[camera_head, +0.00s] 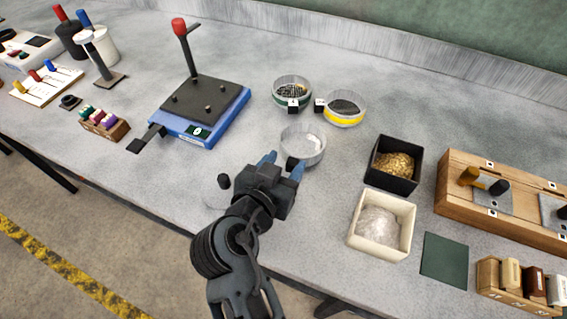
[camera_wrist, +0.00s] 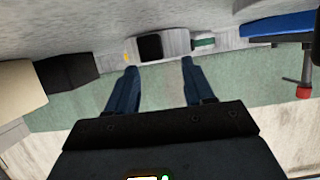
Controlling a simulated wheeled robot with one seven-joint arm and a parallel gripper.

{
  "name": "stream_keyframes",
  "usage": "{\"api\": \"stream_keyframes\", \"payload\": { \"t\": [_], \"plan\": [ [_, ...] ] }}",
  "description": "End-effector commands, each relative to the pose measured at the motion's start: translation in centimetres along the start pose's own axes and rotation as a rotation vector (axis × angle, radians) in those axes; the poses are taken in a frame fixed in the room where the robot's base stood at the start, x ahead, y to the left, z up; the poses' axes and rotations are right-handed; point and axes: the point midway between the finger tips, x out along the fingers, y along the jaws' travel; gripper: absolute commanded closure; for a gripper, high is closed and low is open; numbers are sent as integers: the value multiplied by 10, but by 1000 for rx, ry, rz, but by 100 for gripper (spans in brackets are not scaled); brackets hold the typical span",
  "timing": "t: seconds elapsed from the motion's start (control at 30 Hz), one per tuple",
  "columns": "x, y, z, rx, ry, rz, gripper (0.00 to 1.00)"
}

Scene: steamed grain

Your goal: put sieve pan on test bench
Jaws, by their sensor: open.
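Three round clear-walled pans stand on the grey bench (camera_head: 330,220). The nearest, a plain pale pan (camera_head: 316,157), has a dark tab on its near side. Behind it are a green-banded sieve (camera_head: 291,104) and a yellow-banded sieve (camera_head: 345,122). I cannot tell for sure which one is the sieve pan. My gripper (camera_head: 283,164) is open at the near side of the plain pan, its blue fingers to either side of the tab. In the wrist view, the plain pan (camera_wrist: 176,44) and its dark tab lie ahead, between the open fingers (camera_wrist: 158,70). No hold on the pan shows.
A blue-based device (camera_head: 225,112) with a red-topped post stands left. A black box (camera_head: 404,143) of grain, a cream box (camera_head: 360,245) and a wooden rack (camera_head: 450,207) stand right. Bare bench lies left of the sieves.

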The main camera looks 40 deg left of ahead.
Motion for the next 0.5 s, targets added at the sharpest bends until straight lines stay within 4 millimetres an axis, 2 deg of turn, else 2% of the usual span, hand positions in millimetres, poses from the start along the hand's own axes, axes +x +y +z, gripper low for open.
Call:
{"api": "stream_keyframes", "payload": {
  "t": [0.03,0.17,0.2,0.5],
  "plan": [
    [0,1,7,-12,-15,3,48],
    [-6,1,-1,-14,-14,2,48],
    [-14,1,3,-14,-12,1,48],
    [-81,0,-2,-9,-7,0,48]
  ]
}}
